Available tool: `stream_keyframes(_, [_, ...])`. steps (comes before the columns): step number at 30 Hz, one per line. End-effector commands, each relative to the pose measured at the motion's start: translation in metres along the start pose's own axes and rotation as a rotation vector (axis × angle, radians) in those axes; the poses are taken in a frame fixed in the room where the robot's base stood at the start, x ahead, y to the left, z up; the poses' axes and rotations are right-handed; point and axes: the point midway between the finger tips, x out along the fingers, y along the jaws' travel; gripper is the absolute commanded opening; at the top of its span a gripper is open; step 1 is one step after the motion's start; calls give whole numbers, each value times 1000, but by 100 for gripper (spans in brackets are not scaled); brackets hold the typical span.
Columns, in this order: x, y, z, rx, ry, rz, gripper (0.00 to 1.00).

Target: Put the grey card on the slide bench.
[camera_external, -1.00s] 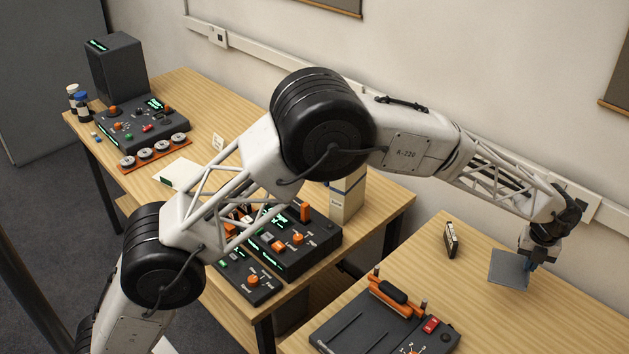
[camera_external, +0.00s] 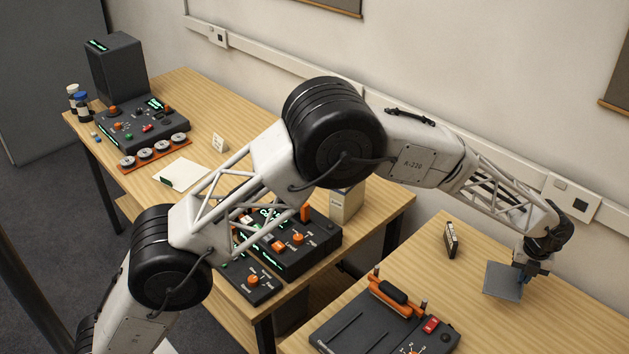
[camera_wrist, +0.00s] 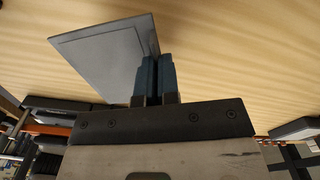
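The grey card (camera_external: 502,281) is a flat grey square with a thin raised or inset border, seen large in the wrist view (camera_wrist: 105,58). My gripper (camera_external: 525,271) is over the right-hand wooden table. Its two blue fingers (camera_wrist: 154,75) are close together on one edge of the card, and the card sticks out to the left. The gap between card and tabletop is hard to judge. No label marks the slide bench; I cannot tell whether it is this right-hand table (camera_external: 560,322) or the other one.
A dark device (camera_external: 335,338) with an orange-and-black handle sits at the right table's front. A small upright dark box (camera_external: 451,240) stands left of the card. The left table (camera_external: 190,85) holds control panels, a cream box (camera_external: 346,208) and paper (camera_external: 182,173). A gap separates the tables.

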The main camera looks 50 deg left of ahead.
Motion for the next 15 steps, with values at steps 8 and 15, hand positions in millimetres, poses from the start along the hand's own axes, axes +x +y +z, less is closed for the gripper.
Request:
stream_keyframes(8, [22,0,0,0,0,0,0])
stream_keyframes(15, [22,0,0,0,0,0,0])
